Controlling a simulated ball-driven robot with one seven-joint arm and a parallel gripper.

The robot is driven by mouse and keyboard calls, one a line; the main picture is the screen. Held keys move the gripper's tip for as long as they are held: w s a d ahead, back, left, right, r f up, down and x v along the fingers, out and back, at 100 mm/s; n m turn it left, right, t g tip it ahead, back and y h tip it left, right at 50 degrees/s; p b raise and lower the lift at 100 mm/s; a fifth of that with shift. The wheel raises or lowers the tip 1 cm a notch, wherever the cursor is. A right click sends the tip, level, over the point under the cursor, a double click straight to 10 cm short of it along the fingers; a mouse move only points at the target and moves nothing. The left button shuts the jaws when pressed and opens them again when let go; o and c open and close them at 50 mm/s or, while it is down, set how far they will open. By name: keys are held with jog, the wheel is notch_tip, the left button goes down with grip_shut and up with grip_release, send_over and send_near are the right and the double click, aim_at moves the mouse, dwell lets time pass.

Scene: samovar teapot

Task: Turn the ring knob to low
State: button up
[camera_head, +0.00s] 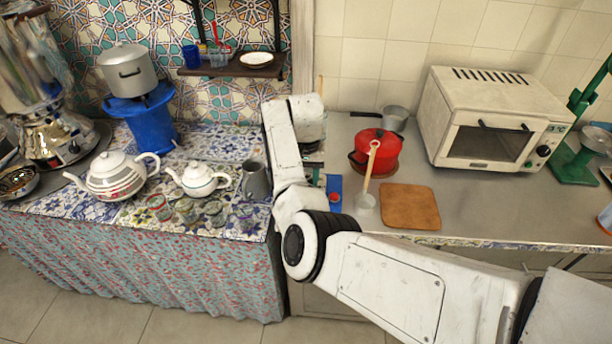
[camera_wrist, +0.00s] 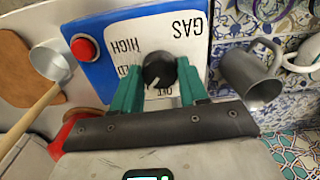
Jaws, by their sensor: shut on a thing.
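The black ring knob (camera_wrist: 158,70) sits on a white panel face (camera_wrist: 168,32) printed GAS, HIGH and OFF, upside down in the wrist view. Another label beside the knob is partly covered. A short white mark shows on the knob's lower edge, pointing down-left in the picture. My gripper (camera_wrist: 159,76) has its two green fingers on either side of the knob, shut on it. The blue gas panel (camera_wrist: 88,80) has a red button (camera_wrist: 84,47). In the head view, part of the panel (camera_head: 335,182) shows beside my arm, which hides the knob and fingers.
A grey mug (camera_wrist: 247,72) stands close to the panel, with teapots (camera_head: 200,180) and small glasses (camera_head: 186,210) beyond. On the other side are a ladle (camera_head: 365,200), a red pot (camera_head: 376,147) and a wooden board (camera_head: 410,206). A white oven (camera_head: 492,120) stands farther right.

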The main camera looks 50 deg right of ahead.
dwell(0.3)
jog(key=o, duration=1.1)
jog(key=shift+c, duration=0.2)
notch_tip(320, 180, up, 11)
jog(key=b, duration=0.1)
jog(key=shift+b, duration=0.3)
jog(key=shift+c, duration=0.2)
